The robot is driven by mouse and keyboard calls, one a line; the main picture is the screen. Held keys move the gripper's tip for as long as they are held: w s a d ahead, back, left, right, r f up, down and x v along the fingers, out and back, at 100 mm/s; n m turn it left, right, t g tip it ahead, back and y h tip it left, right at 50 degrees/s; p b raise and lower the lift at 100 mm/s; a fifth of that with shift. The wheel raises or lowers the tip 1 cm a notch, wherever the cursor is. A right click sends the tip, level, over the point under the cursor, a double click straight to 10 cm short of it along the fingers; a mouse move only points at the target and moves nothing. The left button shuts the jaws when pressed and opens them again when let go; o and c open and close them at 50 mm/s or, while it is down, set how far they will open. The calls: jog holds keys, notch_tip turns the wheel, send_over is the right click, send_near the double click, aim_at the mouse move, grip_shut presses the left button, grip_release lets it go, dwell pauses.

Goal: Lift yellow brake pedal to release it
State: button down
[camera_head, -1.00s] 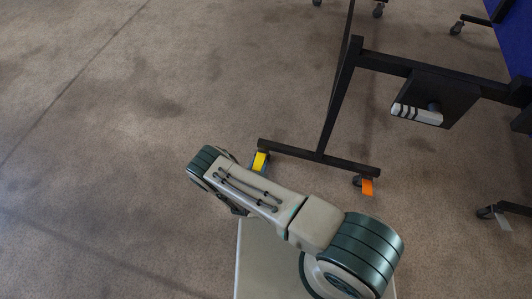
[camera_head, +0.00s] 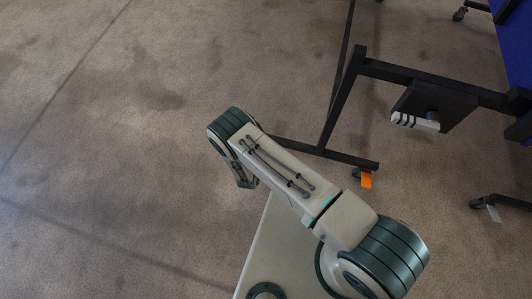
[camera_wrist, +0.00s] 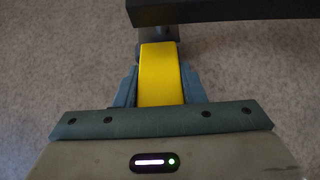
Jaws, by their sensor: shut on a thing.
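The yellow brake pedal (camera_wrist: 160,75) shows in the middle of the wrist view, just below a dark frame bar. My gripper (camera_wrist: 160,92) has a grey-blue finger on each side of the pedal and is shut on it. The near end of the pedal is hidden behind the gripper body. In the head view my arm covers the pedal and the gripper fingers.
A dark wheeled frame (camera_head: 345,157) stands on the brown carpet, with an orange tab (camera_head: 366,180) at one caster. A grey-white handle (camera_head: 414,122) sits on a dark plate higher up. A blue panel is at the right edge. The carpet at left is clear.

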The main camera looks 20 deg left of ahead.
jog(key=c, duration=0.9)
grip_release()
jog(key=p+v, duration=0.4)
jog(key=v, duration=1)
jog(key=shift+a, duration=0.1)
jog(key=shift+f, duration=0.1)
